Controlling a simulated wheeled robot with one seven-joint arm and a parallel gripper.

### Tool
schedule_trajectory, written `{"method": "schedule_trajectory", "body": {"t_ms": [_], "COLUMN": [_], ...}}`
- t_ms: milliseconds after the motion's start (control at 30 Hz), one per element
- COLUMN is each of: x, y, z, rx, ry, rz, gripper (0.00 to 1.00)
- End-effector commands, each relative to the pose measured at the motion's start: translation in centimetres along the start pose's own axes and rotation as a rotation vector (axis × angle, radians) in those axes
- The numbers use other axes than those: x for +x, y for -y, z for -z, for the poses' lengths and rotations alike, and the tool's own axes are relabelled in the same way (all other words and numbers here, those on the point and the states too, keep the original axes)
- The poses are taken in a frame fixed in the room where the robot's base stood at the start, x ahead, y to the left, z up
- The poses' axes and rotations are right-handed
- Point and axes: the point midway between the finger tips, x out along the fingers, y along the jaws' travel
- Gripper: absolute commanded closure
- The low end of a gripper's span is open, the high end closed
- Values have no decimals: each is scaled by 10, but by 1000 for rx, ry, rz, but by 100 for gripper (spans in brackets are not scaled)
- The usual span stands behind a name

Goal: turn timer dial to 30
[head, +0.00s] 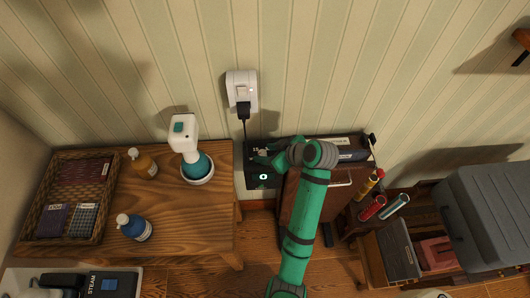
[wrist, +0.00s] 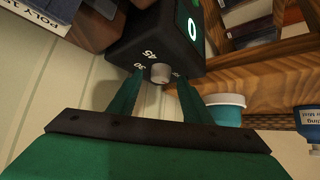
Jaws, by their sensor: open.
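The timer is a black box (head: 252,182) against the wall, to the right of the wooden table in the head view. A mark on the right is partly hidden by a finger. My gripper (wrist: 160,84) is open, with one green finger on each side of the dial. I cannot tell whether either finger touches it. In the head view my gripper (head: 262,156) is over the timer's top.
A white outlet (head: 242,90) with a black plug and cord is above the timer. The wooden table (head: 185,225) holds a white-and-teal device (head: 185,135), bottles and a basket (head: 112,205). A dark cabinet (head: 340,195), tubes and a grey case (head: 490,215) are on the right.

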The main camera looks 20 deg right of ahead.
Motion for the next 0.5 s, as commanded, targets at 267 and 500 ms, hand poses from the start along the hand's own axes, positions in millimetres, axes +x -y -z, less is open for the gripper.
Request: {"method": "schedule_trajectory", "body": {"t_ms": [267,500], "x": [10,10], "y": [1,1], "z": [0,0], "rx": [-1,-1], "ry": [0,0], "rz": [1,1], "gripper": [56,75]}}
